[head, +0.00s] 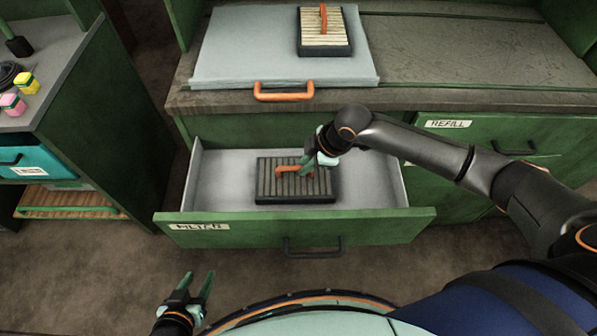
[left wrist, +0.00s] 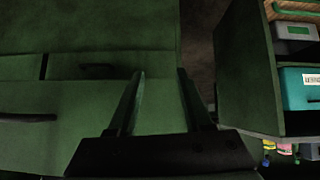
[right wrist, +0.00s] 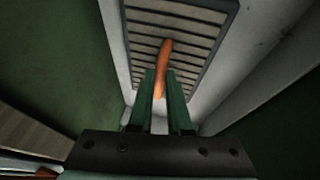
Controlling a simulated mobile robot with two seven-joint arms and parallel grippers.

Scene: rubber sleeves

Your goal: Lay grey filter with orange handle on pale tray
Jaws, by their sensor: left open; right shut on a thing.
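A grey slatted filter (head: 264,182) with an orange handle (head: 287,170) is in the open drawer (head: 376,176) marked as a filter drawer. My right gripper (head: 308,166) is shut on the orange handle, which shows between its fingers in the right wrist view (right wrist: 165,72). The pale tray (head: 250,49) is on the counter above, with an orange handle (head: 284,91) at its front. A second filter (head: 325,45), with cream slats and an orange handle, lies on the tray's right part. My left gripper (head: 196,286) is open and empty, low in front of the drawer.
The left part of the pale tray is bare. A closed drawer labelled REFILL (head: 480,150) is right of the open drawer. A side cabinet at left holds pink and yellow blocks (head: 27,82) and a teal drawer (head: 30,161).

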